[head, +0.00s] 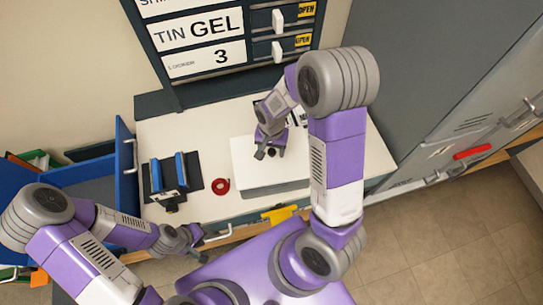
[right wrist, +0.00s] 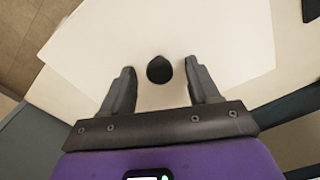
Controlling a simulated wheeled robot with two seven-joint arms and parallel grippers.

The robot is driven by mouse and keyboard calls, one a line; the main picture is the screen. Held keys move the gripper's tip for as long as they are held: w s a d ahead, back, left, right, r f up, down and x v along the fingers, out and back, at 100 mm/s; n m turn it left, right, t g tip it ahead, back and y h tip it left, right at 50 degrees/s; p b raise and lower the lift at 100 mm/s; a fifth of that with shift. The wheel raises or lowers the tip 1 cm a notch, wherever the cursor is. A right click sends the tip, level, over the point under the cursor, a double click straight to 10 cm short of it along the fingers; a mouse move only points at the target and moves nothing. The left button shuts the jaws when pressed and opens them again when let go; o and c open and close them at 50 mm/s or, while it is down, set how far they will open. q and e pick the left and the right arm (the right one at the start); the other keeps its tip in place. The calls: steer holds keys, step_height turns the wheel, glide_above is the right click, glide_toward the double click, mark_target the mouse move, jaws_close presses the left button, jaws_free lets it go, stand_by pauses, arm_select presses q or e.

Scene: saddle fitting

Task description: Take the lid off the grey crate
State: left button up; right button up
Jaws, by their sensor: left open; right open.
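A pale, flat lid (head: 248,172) with a dark round knob lies on the worktop in the middle of the head view. The grey crate's walls cannot be made out clearly beneath it. In the right wrist view, the dark knob (right wrist: 159,69) stands between the two fingers of my right gripper (right wrist: 160,75), with a gap on each side. The lid (right wrist: 100,45) spreads out behind it. My right gripper (head: 268,151) is open over the lid in the head view. My left gripper (head: 195,241) is open and empty near the worktop's front edge, away from the lid.
A red tape roll (head: 221,185) and a dark stand with blue bars (head: 166,173) lie left of the lid. A labelled drawer cabinet (head: 205,45) stands behind. An open blue drawer (head: 123,165) is at the left. A yellow item (head: 279,213) is at the front edge.

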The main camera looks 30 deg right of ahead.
steer(key=shift+f, duration=0.1)
steer(key=shift+c, duration=0.2)
jaws_close()
